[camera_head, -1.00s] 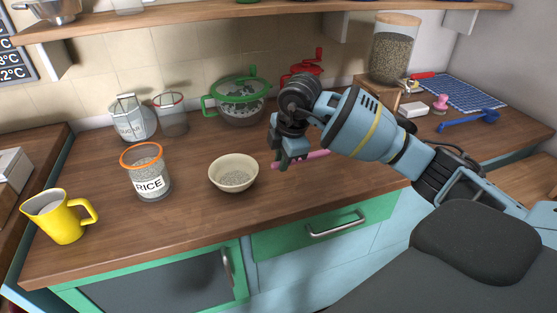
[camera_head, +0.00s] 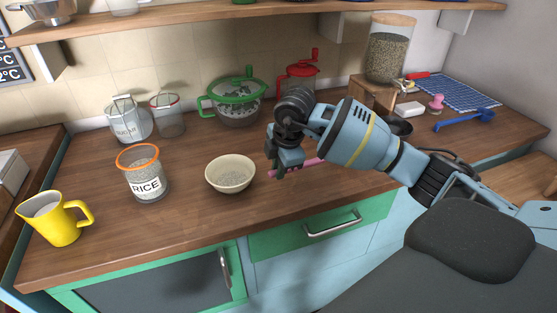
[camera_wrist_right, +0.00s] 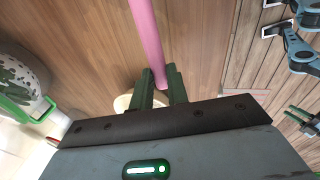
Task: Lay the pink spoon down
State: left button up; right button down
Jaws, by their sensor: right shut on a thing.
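My right gripper (camera_head: 279,170) is shut on the pink spoon (camera_head: 303,168) and points down over the wooden counter, just right of the cream bowl (camera_head: 230,174). In the right wrist view, the spoon's pink handle (camera_wrist_right: 147,35) runs from the top edge to between the green fingertips (camera_wrist_right: 160,77). The spoon lies close to the counter top, but I cannot tell whether it touches. Its far end is out of the wrist picture and partly behind my arm in the head view.
The rice jar (camera_head: 146,174) and yellow jug (camera_head: 55,218) stand to the left. A green-lidded pot (camera_head: 236,103) and a red-lidded container (camera_head: 299,82) stand behind my gripper. The counter between the bowl and front edge is clear.

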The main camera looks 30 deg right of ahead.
pick_arm(q)
jog(key=shift+s+d+f+b, duration=0.15)
jog(key=shift+s+f+b, duration=0.2)
jog(key=shift+s+f, duration=0.15)
pick_arm(e)
jog(key=shift+f, duration=1.95)
pick_arm(q)
jog(key=shift+w, duration=0.1)
pick_arm(e)
jog(key=c, duration=1.7)
grip_release()
jog(key=o, duration=0.6)
jog(key=shift+r, duration=0.1)
pick_arm(q)
jog(key=shift+w+r, duration=0.3)
jog(key=shift+r, duration=0.05)
pick_arm(e)
jog(key=v, duration=0.7)
jog(key=shift+s+r, duration=0.1)
jog(key=shift+r, duration=0.2)
